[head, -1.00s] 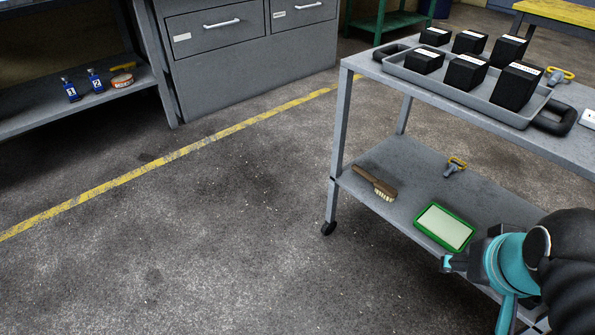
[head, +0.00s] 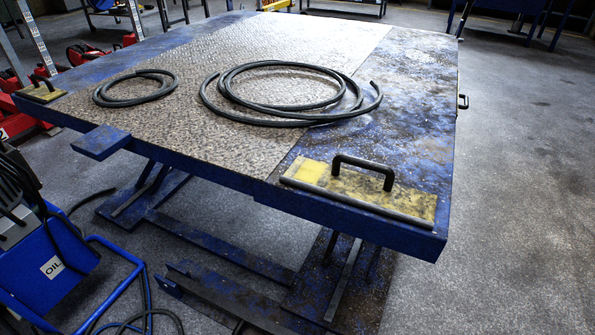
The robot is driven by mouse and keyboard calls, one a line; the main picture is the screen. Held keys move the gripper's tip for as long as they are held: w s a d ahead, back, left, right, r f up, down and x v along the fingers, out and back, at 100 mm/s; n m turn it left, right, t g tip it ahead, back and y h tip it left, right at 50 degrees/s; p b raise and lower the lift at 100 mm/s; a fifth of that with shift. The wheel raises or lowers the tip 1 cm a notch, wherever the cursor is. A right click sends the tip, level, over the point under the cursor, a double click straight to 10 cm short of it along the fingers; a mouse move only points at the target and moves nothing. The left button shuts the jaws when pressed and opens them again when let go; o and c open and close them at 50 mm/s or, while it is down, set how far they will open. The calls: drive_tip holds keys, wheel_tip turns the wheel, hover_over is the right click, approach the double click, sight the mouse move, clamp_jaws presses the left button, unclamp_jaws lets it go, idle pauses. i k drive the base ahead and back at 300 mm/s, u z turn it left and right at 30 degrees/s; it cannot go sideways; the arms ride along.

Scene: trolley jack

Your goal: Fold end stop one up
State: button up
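A yellow, worn end stop plate (head: 375,192) with a black handle (head: 363,166) lies flat at the near right corner of a blue lift table (head: 408,110). A dark rod runs along the plate's near edge. A second, smaller-looking yellow plate (head: 42,93) with a dark handle lies at the table's left corner. I see no number on either plate, so I cannot tell which is end stop one. My gripper is not in view.
Two coils of dark hose, a small one (head: 112,101) and a large one (head: 240,113), lie on the tabletop. A blue oil unit (head: 50,245) with hoses on the floor stands at the lower left. Red equipment (head: 18,120) is behind it. The floor (head: 520,190) at right is clear.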

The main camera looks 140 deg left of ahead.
sight(386, 197)
drive_tip(key=u, duration=5.3)
drive_tip(key=i, duration=0.45)
drive_tip(key=z, duration=1.9)
